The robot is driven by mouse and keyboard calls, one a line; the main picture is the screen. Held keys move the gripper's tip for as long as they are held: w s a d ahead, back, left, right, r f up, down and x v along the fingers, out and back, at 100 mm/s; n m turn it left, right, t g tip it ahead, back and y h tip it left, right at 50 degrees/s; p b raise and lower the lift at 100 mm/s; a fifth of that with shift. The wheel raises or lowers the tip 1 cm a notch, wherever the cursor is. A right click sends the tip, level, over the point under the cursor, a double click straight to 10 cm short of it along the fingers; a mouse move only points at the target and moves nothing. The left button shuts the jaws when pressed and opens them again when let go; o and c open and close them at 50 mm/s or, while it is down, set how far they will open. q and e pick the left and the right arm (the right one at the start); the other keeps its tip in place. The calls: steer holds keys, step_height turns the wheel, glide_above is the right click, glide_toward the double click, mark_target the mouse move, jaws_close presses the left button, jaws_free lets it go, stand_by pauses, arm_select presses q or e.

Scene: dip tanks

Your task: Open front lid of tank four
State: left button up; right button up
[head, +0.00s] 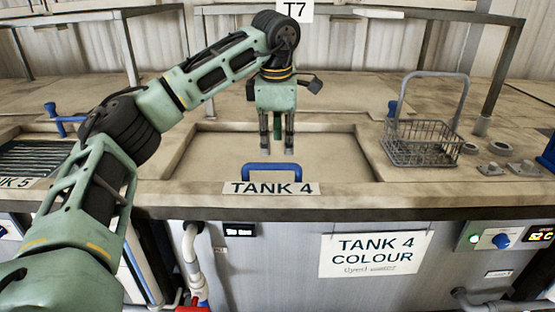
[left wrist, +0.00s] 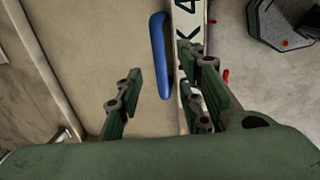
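The front lid of tank four (head: 215,160) is a flat beige panel, lying shut behind the TANK 4 label (head: 271,188). Its blue bar handle (head: 271,167) stands near the front edge. In the left wrist view the handle (left wrist: 160,55) lies beyond the fingers. My left gripper (head: 277,151) points down above the lid, just behind the handle in the head view. In the left wrist view its fingers (left wrist: 162,100) are spread apart with nothing between them. The handle appears apart from the fingers. My right gripper is not in view.
A wire basket (head: 422,143) with a tall handle stands right of the lid. Small grey fittings (head: 491,169) sit further right. A slatted grate (head: 40,160) and blue handle (head: 65,120) are at left. A TANK 4 COLOUR sign (head: 375,254) hangs on the front.

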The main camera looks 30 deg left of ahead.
mark_target(276, 164)
arm_select(q)
steer(key=f, duration=0.2)
steer(key=f+p, duration=0.1)
steer(key=f, duration=0.1)
steer(key=w+a+f, duration=0.1)
steer(key=f, duration=0.1)
steer(key=shift+f, duration=0.1)
steer(key=shift+w+f, duration=0.1)
steer(key=shift+f, duration=0.5)
jaws_close()
